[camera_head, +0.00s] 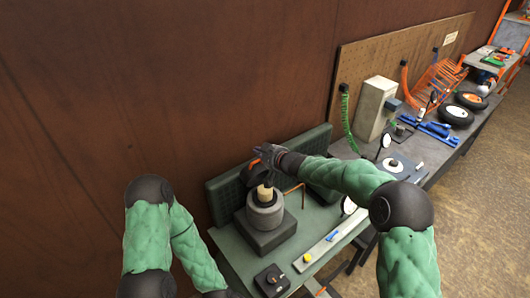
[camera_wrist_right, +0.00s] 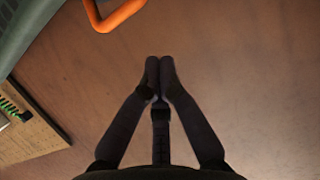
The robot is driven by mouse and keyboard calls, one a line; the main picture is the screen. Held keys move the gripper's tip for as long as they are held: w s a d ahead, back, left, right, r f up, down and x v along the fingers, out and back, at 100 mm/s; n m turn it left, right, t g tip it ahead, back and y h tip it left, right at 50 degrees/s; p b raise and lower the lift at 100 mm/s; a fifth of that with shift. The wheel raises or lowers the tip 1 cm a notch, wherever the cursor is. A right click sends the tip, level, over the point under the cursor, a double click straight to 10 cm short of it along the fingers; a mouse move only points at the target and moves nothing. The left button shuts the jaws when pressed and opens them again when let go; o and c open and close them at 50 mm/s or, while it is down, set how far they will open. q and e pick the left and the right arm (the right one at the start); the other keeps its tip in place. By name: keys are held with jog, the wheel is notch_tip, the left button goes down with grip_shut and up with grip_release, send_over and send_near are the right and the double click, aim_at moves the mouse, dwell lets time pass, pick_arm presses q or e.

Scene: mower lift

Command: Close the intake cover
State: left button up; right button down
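A grey round housing (camera_head: 265,212) with a pale cylinder (camera_head: 265,193) on top stands on a dark square base on the green bench. A dark rounded piece with an orange edge (camera_head: 252,172), which looks like the raised intake cover, stands behind the housing. My right gripper (camera_head: 266,153) is just above and beside it; contact cannot be told. In the right wrist view, the fingertips (camera_wrist_right: 160,66) are together with nothing between them. An orange bar or handle (camera_wrist_right: 118,14) shows at upper left there, apart from the fingers. My left arm enters from the left; its gripper is out of frame.
A green backboard (camera_head: 226,198) and brown wall stand close behind the housing. A copper-coloured hook (camera_head: 294,188) is to its right. A black box with a knob (camera_head: 272,280) and a pale strip (camera_head: 330,240) lie in front. Tools and wheels fill the bench farther right.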

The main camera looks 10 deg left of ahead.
aim_at(256, 161)
jog(key=p+x, duration=0.1)
jog(key=x, duration=0.5)
jog(key=shift+w+a+r, duration=0.1)
jog(key=shift+s+d+f, duration=0.4)
jog(key=shift+d+f, duration=0.05)
jog(key=shift+s+d+f+b, duration=0.4)
jog(key=shift+s+d+f, duration=0.2)
jog(key=shift+s+d, duration=0.25)
